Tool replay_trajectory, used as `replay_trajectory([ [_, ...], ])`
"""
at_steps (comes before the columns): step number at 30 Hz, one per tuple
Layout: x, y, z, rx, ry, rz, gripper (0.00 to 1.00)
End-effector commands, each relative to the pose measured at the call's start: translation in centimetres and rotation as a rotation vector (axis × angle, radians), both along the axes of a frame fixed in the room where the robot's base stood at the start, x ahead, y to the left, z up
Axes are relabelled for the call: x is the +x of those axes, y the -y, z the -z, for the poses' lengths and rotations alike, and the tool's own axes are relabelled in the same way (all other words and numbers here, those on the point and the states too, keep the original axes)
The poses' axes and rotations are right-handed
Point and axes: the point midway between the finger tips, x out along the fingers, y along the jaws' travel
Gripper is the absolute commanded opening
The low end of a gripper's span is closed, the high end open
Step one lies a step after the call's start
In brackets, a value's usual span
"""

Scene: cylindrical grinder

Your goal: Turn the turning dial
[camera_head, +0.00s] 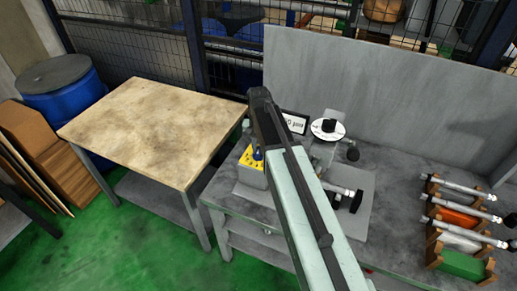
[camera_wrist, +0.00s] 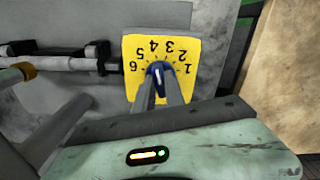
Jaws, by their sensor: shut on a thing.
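The turning dial is a blue knob (camera_wrist: 157,70) on a yellow plate (camera_wrist: 184,52) with black numbers from 1 to 6, upside down in the wrist view. My gripper (camera_wrist: 158,82) has its two grey fingers closed on the blue knob. The fingers hide part of the knob and the lower middle of the plate. In the head view the yellow plate (camera_head: 251,158) sits on the near left part of the grinder, and my arm reaches over the machine to it. The gripper's fingertips are small and partly hidden there.
The grinder stands on a grey workbench (camera_head: 395,240), with a white round scale (camera_head: 327,129) and a small display (camera_head: 294,122) beside my arm. Several measuring tools rest on wooden holders (camera_head: 432,215) at the right. A wooden-topped table (camera_head: 150,125) stands at the left.

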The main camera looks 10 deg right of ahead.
Motion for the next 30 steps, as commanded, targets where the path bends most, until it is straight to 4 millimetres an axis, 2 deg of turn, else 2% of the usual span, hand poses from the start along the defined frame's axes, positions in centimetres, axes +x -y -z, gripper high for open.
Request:
replay_trajectory([
  [21, -0.02, 0.1, 0.01, 0.0, 0.0, -0.41, 0.0],
  [30, -0.01, 0.24, 0.01, 0.0, 0.0, -0.499, 0.0],
])
